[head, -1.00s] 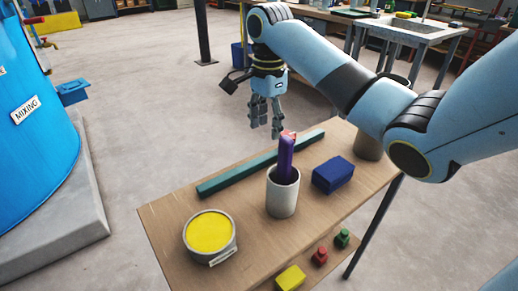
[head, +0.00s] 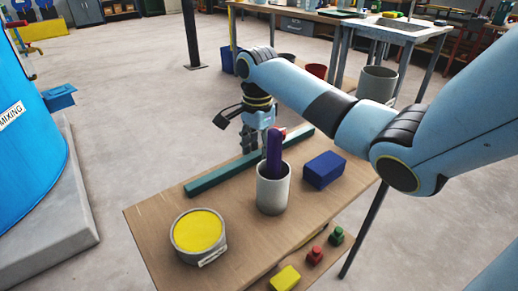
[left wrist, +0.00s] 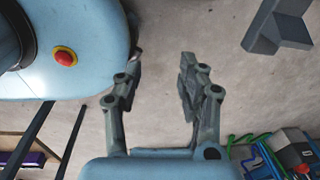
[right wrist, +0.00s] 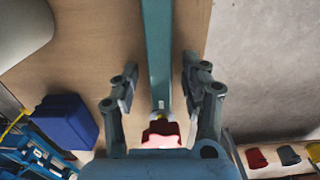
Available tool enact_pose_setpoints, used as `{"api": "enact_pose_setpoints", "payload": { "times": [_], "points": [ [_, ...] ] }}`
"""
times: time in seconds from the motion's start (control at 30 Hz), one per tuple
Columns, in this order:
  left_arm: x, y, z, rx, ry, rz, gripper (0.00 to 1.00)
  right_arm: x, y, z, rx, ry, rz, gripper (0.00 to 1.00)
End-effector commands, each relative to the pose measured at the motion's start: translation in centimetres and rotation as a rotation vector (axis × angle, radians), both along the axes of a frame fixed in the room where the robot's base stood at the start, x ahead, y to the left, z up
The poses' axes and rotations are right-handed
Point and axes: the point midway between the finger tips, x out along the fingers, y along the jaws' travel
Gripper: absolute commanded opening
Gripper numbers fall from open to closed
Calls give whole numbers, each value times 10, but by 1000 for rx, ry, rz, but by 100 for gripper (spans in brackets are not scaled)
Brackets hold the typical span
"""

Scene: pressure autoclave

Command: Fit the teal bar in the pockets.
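The teal bar (head: 215,178) lies lengthwise along the far edge of the wooden table. My right gripper (head: 258,143) is lowered over the bar, partly hidden behind the purple object in the cup. In the right wrist view, my right gripper (right wrist: 158,72) is open, with the teal bar (right wrist: 157,40) running between its two fingers; a gap shows on both sides. My left gripper (left wrist: 158,68) is open and empty above bare floor in the left wrist view. It is out of the head view. I cannot make out the pockets in any view.
A grey cup (head: 273,195) holding a purple object (head: 274,152) stands close in front of the bar. A blue tank (head: 30,140) stands left.

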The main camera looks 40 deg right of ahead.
Motion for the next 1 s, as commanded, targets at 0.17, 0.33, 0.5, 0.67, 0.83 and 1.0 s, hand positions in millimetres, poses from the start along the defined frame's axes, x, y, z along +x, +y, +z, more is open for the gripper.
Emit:
{"api": "enact_pose_setpoints", "payload": {
  "times": [0.17,0.33,0.5,0.67,0.83,1.0],
  "points": [
    [-5,0,0,0,8,1,40,0,0,0,0,0,0,20],
    [-6,0,0,0,9,1,40,0,0,0,0,0,0,0],
    [-6,0,0,0,10,1,40,0,0,0,0,0,0,0],
    [-6,0,0,0,10,1,40,0,0,1,0,-1,0,0],
    [-6,0,1,0,9,1,40,1,0,5,-1,-3,0,0],
    [-4,0,10,0,6,0,40,2,-1,33,-2,-6,0,0]
  ]
}}
